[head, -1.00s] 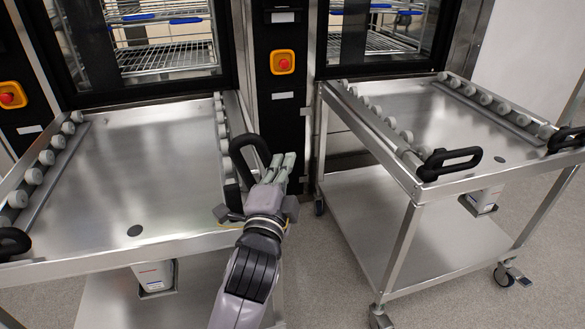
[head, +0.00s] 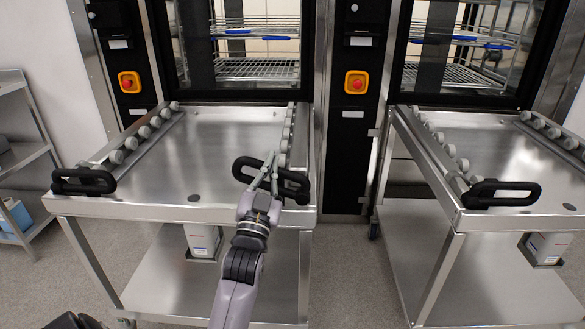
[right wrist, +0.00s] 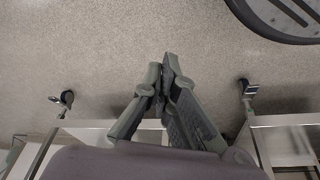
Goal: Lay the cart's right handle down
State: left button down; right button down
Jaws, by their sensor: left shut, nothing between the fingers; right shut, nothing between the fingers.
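The steel cart (head: 225,150) stands in front of the left washer in the head view. Its right handle (head: 298,190), a black loop, sits at the front right corner. It spreads low across the corner, sloping down to the right; whether it is fully flat I cannot tell. The cart's left handle (head: 84,182) lies low at the front left corner. My left gripper (head: 269,160) is shut and empty, with its fingers across the right handle and hiding part of it; contact is unclear. My right gripper (right wrist: 166,68) is shut and empty above the floor in the right wrist view.
A second cart (head: 470,150) with a black handle (head: 502,194) stands to the right, across a narrow floor gap. Rows of grey rollers (head: 145,132) line the cart sides. A steel shelf (head: 20,150) stands far left. Open floor lies between it and the cart.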

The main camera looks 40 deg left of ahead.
pick_arm(q)
jog(key=f+n+y, duration=0.1)
jog(key=n, duration=0.1)
jog(key=s+a+f+n+g+y, duration=0.1)
jog(key=shift+a+n, duration=0.3)
jog(key=shift+n, duration=0.1)
jog(key=shift+a+f, duration=0.15)
jog(key=shift+s+a+f, duration=0.2)
jog(key=shift+a+f, duration=0.1)
jog(key=shift+f, duration=0.1)
pick_arm(e)
jog(key=shift+r, duration=0.5)
pick_arm(q)
jog(key=shift+f, duration=0.1)
